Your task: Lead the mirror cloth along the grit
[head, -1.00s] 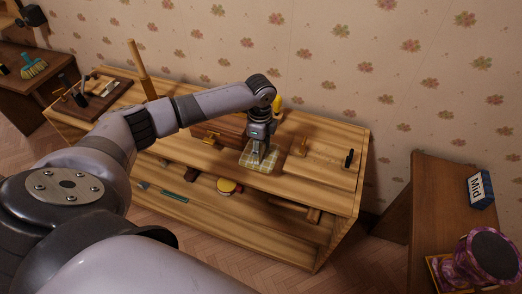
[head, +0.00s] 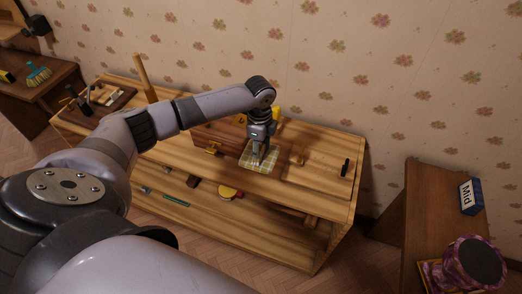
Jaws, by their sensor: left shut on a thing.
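The mirror cloth (head: 262,162), a pale yellow-green checked square, lies flat on the top of the wooden bench. My left gripper (head: 258,160) points down onto it from above and is shut on the cloth. The fingertips touch the cloth near its middle and hide part of it. I cannot make out any grit on the bench top. My right gripper is not in view.
The wooden bench (head: 325,185) has small brass and black fittings on top and tools on its lower shelf. A brown board (head: 118,97) with tools lies at its left end. A right-hand table holds a "Mid" box (head: 470,196) and a purple round object (head: 473,262).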

